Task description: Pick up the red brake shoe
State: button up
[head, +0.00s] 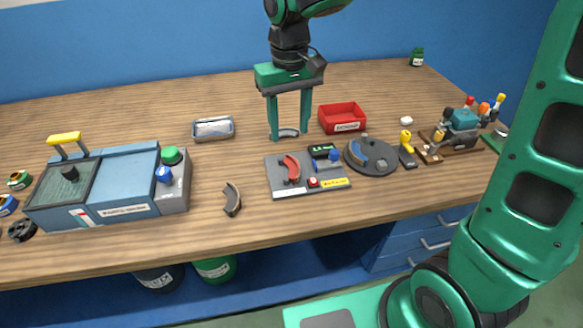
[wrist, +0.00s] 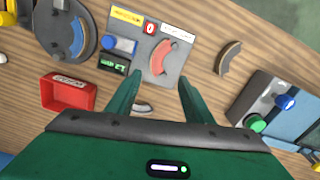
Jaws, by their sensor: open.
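The red brake shoe (head: 291,168) is a curved red piece on a grey plate (head: 277,183) near the table's middle. In the wrist view the red brake shoe (wrist: 161,57) appears just beyond and between the fingertips. My gripper (head: 290,135) is open and empty, its fingers pointing down, behind the plate in the head view. My gripper (wrist: 160,80) also shows in the wrist view with its fingers apart. A grey curved piece (head: 289,132) shows between the fingertips in the head view; I cannot tell its height relative to them.
The plate also carries a blue knob, a green display (head: 322,149) and a red button (head: 313,182). A brown curved shoe (head: 232,199) lies left of it. A dark disc (head: 383,168) with a blue shoe is right. A red tray (head: 342,117) and metal tray (head: 213,128) stand behind.

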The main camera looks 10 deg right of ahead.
send_over(293, 163)
jog(key=f, duration=0.3)
jog(key=a+f, duration=0.1)
jog(key=f, duration=0.1)
jog(key=shift+w, duration=0.1)
jog(key=f, duration=0.2)
jog(key=d+f, duration=0.1)
jog(key=f, duration=0.1)
jog(key=shift+f, duration=0.85)
grip_shut()
